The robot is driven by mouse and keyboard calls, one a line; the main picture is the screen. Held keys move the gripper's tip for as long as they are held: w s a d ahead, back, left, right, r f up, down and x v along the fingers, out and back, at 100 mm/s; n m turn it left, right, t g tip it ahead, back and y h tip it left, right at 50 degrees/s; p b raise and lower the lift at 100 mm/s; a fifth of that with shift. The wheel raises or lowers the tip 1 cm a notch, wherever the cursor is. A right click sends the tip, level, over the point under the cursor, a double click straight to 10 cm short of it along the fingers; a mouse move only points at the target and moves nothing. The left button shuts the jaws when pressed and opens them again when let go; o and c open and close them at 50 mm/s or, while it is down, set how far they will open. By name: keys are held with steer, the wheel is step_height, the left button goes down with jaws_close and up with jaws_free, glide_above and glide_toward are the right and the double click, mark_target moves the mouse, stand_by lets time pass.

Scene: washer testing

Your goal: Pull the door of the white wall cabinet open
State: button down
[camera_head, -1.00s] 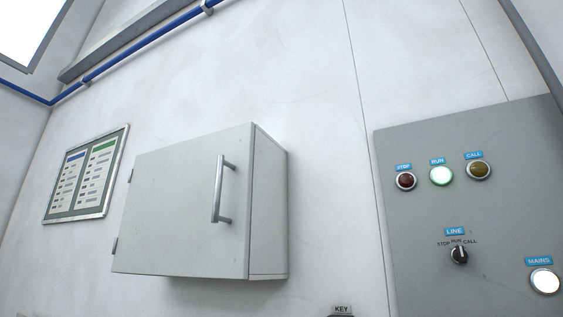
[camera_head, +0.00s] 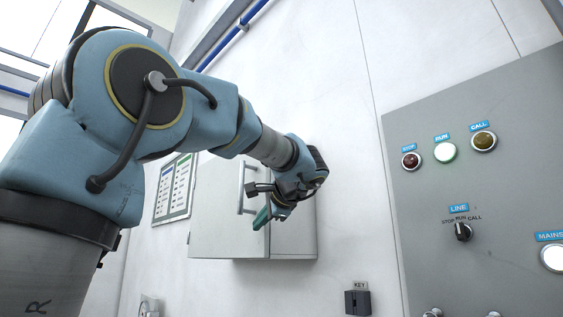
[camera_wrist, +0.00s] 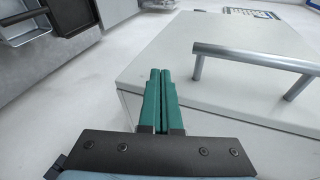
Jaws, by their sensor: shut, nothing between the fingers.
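The white wall cabinet (camera_head: 222,225) hangs on the wall in the middle of the head view, partly hidden by my arm. Its door looks closed, with a grey bar handle (camera_head: 240,188) standing upright near the door's right edge. In the wrist view the cabinet door (camera_wrist: 215,80) fills the right side, and the bar handle (camera_wrist: 255,57) spans its upper right. My gripper (camera_head: 262,217) is in front of the cabinet near its right edge. In the wrist view my gripper's green fingers (camera_wrist: 160,75) are together and empty, left of the handle and apart from it.
A grey control panel (camera_head: 480,260) with lamps and a knob is on the right. A black key box (camera_head: 358,302) is on the wall below. A framed notice (camera_head: 173,190) hangs left of the cabinet.

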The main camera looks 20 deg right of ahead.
steer(key=s+d+r+t+y, duration=0.1)
steer(key=s+r+t, duration=0.15)
steer(key=r, duration=0.55)
steer(key=s+r+t, duration=0.1)
steer(key=s+r, duration=0.3)
steer(key=r, duration=0.5)
steer(key=p+x, duration=0.3)
steer(key=x, duration=0.6)
steer(key=shift+w+a+r+n, duration=0.25)
steer(key=shift+r+n, duration=0.05)
steer(key=shift+n, duration=0.1)
steer(key=shift+t, duration=0.25)
